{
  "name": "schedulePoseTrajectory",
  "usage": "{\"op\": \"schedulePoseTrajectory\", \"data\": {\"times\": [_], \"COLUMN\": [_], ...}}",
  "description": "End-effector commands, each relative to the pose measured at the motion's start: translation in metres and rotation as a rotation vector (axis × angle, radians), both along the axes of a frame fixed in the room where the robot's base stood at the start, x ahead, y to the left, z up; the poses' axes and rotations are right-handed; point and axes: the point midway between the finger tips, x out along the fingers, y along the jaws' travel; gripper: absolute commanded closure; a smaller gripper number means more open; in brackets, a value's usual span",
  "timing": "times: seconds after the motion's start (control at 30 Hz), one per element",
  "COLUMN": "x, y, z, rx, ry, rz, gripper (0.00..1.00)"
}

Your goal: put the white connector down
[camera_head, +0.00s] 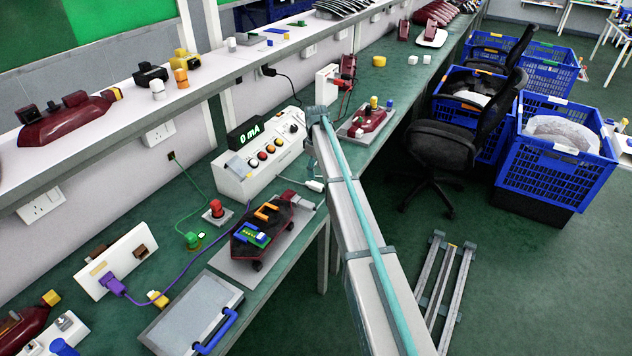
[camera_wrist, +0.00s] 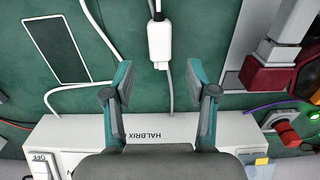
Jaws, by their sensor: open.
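The white connector (camera_wrist: 160,42) lies on the green bench in the wrist view, with a white cable running from its far end. In the head view it appears as a small white piece (camera_head: 315,186) near the bench's front edge. My gripper (camera_wrist: 159,78) is open and empty. In the wrist view its two fingers are spread apart, and the connector sits beyond the fingertips, lined up with the gap and clear of both fingers. In the head view my arm hides most of the gripper.
The white HALBRIX meter box (camera_wrist: 145,130) lies just below the fingers in the wrist view. A dark flat panel (camera_wrist: 56,49) is at left. A metal fixture with a maroon block (camera_wrist: 268,76) and a red button (camera_wrist: 287,132) are at right. Bare green bench surrounds the connector.

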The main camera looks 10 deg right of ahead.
Motion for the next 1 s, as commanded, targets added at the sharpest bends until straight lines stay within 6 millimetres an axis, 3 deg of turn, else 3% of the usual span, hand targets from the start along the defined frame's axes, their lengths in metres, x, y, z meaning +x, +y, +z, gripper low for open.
{"op": "schedulePoseTrajectory", "data": {"times": [0.23, 0.43, 0.77, 1.0], "x": [0.001, 0.000, 0.000, 0.000], "y": [0.000, 0.000, 0.000, 0.000], "z": [0.037, 0.049, 0.051, 0.084], "rx": [0.000, 0.000, 0.000, 0.000], "ry": [-0.001, 0.000, 0.000, 0.000], "rz": [0.000, 0.000, 0.000, 0.000], "gripper": [0.43, 0.43, 0.43, 0.43]}}
